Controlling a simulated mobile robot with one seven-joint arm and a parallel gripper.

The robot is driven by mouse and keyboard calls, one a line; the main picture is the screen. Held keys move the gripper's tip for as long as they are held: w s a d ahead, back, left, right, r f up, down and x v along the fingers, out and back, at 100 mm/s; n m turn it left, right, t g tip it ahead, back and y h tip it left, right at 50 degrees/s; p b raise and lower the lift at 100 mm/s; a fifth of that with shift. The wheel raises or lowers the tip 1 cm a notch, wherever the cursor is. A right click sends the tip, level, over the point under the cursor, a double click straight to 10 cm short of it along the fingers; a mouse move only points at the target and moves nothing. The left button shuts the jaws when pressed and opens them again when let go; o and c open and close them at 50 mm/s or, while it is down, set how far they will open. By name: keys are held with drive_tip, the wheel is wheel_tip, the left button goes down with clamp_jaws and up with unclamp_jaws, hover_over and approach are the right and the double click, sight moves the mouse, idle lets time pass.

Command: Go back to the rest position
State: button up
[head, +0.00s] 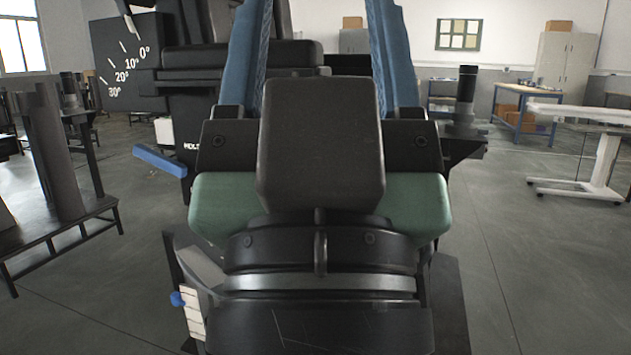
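I cannot make out my gripper in the head view. A large assembly fills the middle: a dark rounded block (320,145) in front of a green padded part (418,205), above a round black base with a grey band (320,283). Two tall blue uprights (392,55) rise behind it and run out of the top of the view. I cannot tell whether any of this assembly is my own arm. It hides much of what stands behind it.
A black panel with an angle scale (125,60) stands behind at left. A low black rack with dark columns (55,155) is at left. A white table (585,150) and a blue-legged workbench (520,100) are at right. Open floor (545,260) lies at right.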

wheel_tip(320, 180, up, 38)
drive_tip(key=p, duration=3.7)
drive_tip(key=shift+a, duration=0.15)
drive_tip(key=shift+w+p, duration=0.1)
drive_tip(key=shift+p, duration=0.25)
drive_tip(key=shift+c, duration=0.9)
